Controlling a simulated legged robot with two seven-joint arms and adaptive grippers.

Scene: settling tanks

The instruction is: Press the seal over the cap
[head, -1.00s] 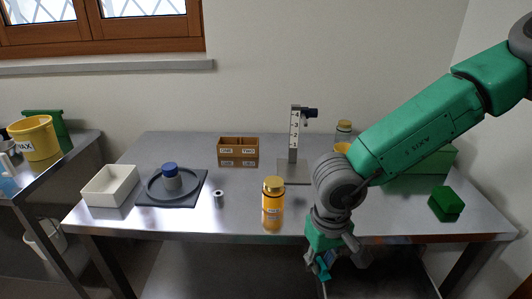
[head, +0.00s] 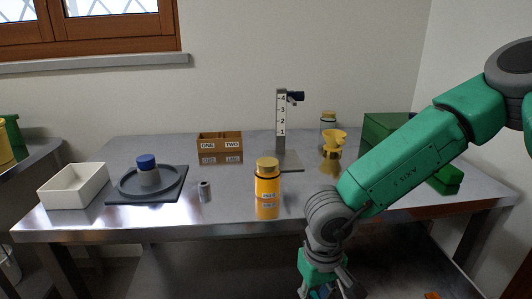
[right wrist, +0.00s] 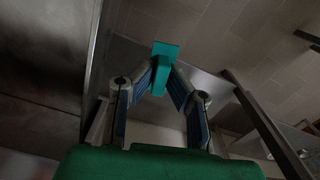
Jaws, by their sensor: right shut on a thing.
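My right gripper (right wrist: 166,72) is shut on a teal piece with a flat square end (right wrist: 165,50), perhaps the seal. In the head view the right gripper (head: 330,292) hangs in front of the table's front edge, below the top, its tips cut off by the frame. A grey jar with a blue cap (head: 146,161) stands upright on a dark round dish (head: 125,187) at the left. An orange bottle (head: 267,185) with a gold cap (head: 267,164) stands near the front edge, left of my right arm. I cannot tell which cap is meant. My left gripper is out of view.
A white tray (head: 75,187) lies at the left end. A yellow funnel (head: 334,143) and green box (head: 390,128) stand behind my arm.

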